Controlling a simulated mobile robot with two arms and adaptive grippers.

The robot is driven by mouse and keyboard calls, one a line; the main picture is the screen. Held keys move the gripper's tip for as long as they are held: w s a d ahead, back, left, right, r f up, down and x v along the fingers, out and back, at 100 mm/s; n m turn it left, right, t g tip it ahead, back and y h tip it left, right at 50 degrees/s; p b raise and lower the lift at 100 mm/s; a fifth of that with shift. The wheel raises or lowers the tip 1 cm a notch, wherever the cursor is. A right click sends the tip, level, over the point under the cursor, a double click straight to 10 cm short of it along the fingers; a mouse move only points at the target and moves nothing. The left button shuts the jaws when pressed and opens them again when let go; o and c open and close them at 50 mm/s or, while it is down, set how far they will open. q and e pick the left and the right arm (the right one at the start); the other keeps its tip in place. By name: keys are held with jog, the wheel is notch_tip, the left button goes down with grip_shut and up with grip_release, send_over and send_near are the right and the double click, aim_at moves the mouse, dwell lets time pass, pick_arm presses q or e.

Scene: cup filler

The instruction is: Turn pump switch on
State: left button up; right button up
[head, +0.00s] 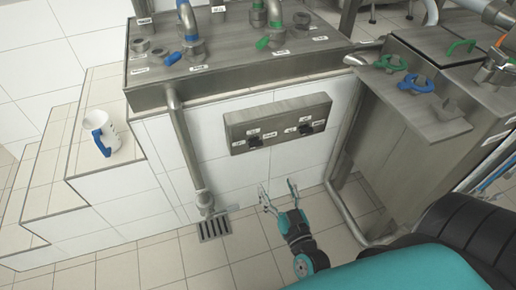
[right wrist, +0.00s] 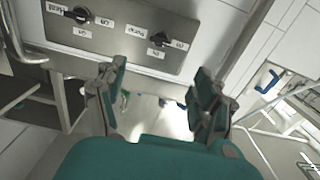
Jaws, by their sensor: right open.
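The grey switch panel (head: 278,123) is on the white tiled wall in the head view. It has two dark rotary switches, a left one (head: 255,141) and a right one (head: 306,128), with small white labels around them. The panel also fills the upper left of the right wrist view (right wrist: 120,40), with its switches (right wrist: 80,14) (right wrist: 160,39). A label between them there seems to read "Pump", but the text is small. My right gripper (head: 278,197) is open and empty, below the panel and apart from it. My left gripper is not in view.
A steel counter with pipes and coloured valve handles (head: 230,60) stands above the panel. A vertical pipe (head: 184,140) runs down left of it to a floor drain (head: 214,227). A steel cabinet (head: 410,130) is at the right. A white jug with blue handle (head: 114,130) stands on a tiled step.

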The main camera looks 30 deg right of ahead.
aim_at(257, 146)
jog(key=w, duration=0.5)
jog(key=w+d+b, duration=0.1)
jog(key=w, duration=0.4)
jog(key=w+d+b, duration=0.1)
jog(key=w, duration=0.3)
jog(key=shift+w+d, duration=0.25)
jog(key=shift+w, duration=0.15)
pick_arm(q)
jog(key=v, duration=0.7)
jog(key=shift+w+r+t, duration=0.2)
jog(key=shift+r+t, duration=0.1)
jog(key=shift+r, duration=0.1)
pick_arm(e)
jog(key=shift+w+d, duration=0.1)
jog(key=shift+w, duration=0.45)
jog(key=c, duration=1.2)
jog(key=shift+o, duration=0.2)
